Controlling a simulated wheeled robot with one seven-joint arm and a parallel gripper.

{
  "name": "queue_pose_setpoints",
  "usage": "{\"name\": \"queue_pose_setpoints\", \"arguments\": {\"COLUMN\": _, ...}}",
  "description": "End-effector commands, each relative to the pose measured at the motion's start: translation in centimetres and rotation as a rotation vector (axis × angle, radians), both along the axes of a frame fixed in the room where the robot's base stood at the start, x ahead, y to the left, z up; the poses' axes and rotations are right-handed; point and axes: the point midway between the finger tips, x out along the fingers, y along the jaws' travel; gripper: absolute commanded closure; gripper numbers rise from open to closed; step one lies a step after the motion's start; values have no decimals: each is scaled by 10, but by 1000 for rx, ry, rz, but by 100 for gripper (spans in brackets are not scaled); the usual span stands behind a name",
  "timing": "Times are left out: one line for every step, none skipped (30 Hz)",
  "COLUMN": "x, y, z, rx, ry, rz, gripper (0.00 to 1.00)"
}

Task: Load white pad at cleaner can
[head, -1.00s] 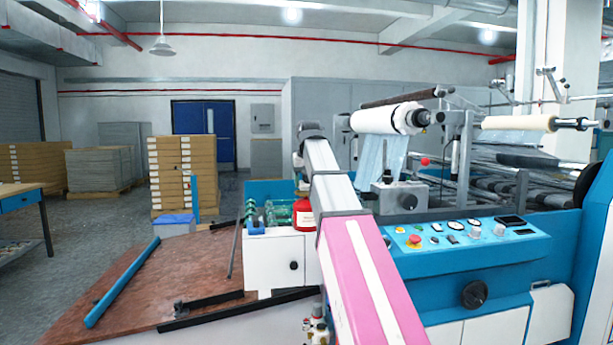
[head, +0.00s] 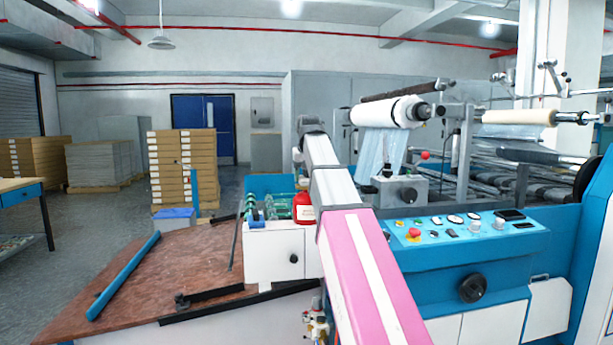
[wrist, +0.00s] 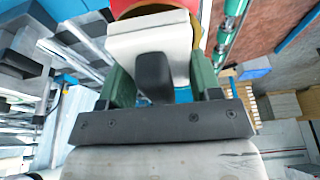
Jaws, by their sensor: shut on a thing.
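The cleaner can (head: 305,211) is red with a pale label and stands on the white cabinet, just left of my arm in the head view. In the wrist view, part of the red can (wrist: 163,8) shows at the top, behind the white pad. The white pad (wrist: 150,40) is a pale block with a dark grey part at its middle. My gripper (wrist: 160,78) has green fingers, shut on the pad from both sides. The pad overlaps the can in this view; I cannot tell whether they touch. My gripper is not clearly seen in the head view.
Green rollers (head: 277,208) lie beside the can on the cabinet (head: 272,258). The blue machine console (head: 470,240) is at the right. A brown board (head: 150,285) with a blue bar (head: 123,277) is at the left. Stacked boxes (head: 183,170) stand behind.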

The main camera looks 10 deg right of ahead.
Motion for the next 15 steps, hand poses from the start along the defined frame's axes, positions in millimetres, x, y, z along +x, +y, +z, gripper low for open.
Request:
{"name": "queue_pose_setpoints", "arguments": {"x": 0, "y": 0, "z": -1, "rx": 0, "ry": 0, "rz": 0, "gripper": 61}}
{"name": "queue_pose_setpoints", "arguments": {"x": 0, "y": 0, "z": -1, "rx": 0, "ry": 0, "rz": 0, "gripper": 61}}
{"name": "queue_pose_setpoints", "arguments": {"x": 0, "y": 0, "z": -1, "rx": 0, "ry": 0, "rz": 0, "gripper": 61}}
{"name": "queue_pose_setpoints", "arguments": {"x": 0, "y": 0, "z": -2, "rx": 0, "ry": 0, "rz": 0, "gripper": 61}}
{"name": "queue_pose_setpoints", "arguments": {"x": 0, "y": 0, "z": -2, "rx": 0, "ry": 0, "rz": 0, "gripper": 61}}
{"name": "queue_pose_setpoints", "arguments": {"x": 0, "y": 0, "z": -2, "rx": 0, "ry": 0, "rz": 0, "gripper": 61}}
{"name": "queue_pose_setpoints", "arguments": {"x": 0, "y": 0, "z": -3, "rx": 0, "ry": 0, "rz": 0, "gripper": 61}}
{"name": "queue_pose_setpoints", "arguments": {"x": 0, "y": 0, "z": -3, "rx": 0, "ry": 0, "rz": 0, "gripper": 61}}
{"name": "queue_pose_setpoints", "arguments": {"x": 0, "y": 0, "z": -3, "rx": 0, "ry": 0, "rz": 0, "gripper": 61}}
{"name": "queue_pose_setpoints", "arguments": {"x": 0, "y": 0, "z": -4, "rx": 0, "ry": 0, "rz": 0, "gripper": 61}}
{"name": "queue_pose_setpoints", "arguments": {"x": 0, "y": 0, "z": -4, "rx": 0, "ry": 0, "rz": 0, "gripper": 61}}
{"name": "queue_pose_setpoints", "arguments": {"x": 0, "y": 0, "z": -4, "rx": 0, "ry": 0, "rz": 0, "gripper": 61}}
{"name": "queue_pose_setpoints", "arguments": {"x": 0, "y": 0, "z": -5, "rx": 0, "ry": 0, "rz": 0, "gripper": 61}}
{"name": "queue_pose_setpoints", "arguments": {"x": 0, "y": 0, "z": -5, "rx": 0, "ry": 0, "rz": 0, "gripper": 61}}
{"name": "queue_pose_setpoints", "arguments": {"x": 0, "y": 0, "z": -5, "rx": 0, "ry": 0, "rz": 0, "gripper": 61}}
